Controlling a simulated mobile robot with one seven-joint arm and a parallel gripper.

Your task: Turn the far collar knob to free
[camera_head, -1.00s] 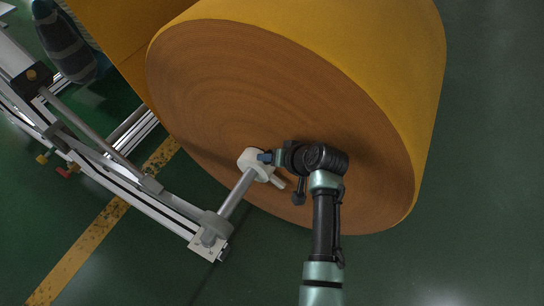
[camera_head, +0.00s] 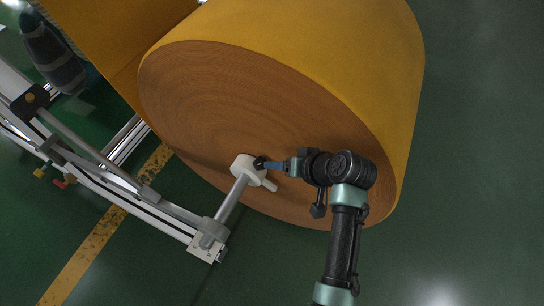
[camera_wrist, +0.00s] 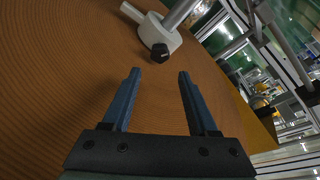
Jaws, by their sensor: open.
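A white collar (camera_head: 244,170) sits on the grey shaft (camera_head: 230,202) against the end face of the big felt roll (camera_head: 240,110). Its small black knob (camera_head: 259,163) sticks out on the side facing my gripper (camera_head: 268,166). In the wrist view the collar (camera_wrist: 155,34) and the black knob (camera_wrist: 160,54) are just beyond my fingertips. My gripper (camera_wrist: 159,74) is open there, its two blue fingers spread and empty. The knob lies ahead of the gap, apart from both fingers. A white stub handle (camera_head: 270,185) also projects from the collar.
The felt roll's brown end face lies close beside my gripper and fills much of the wrist view. A metal frame with rails (camera_head: 130,190) stands at the left and carries the shaft through a bracket (camera_head: 210,235). Green floor (camera_head: 470,150) is open at the right.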

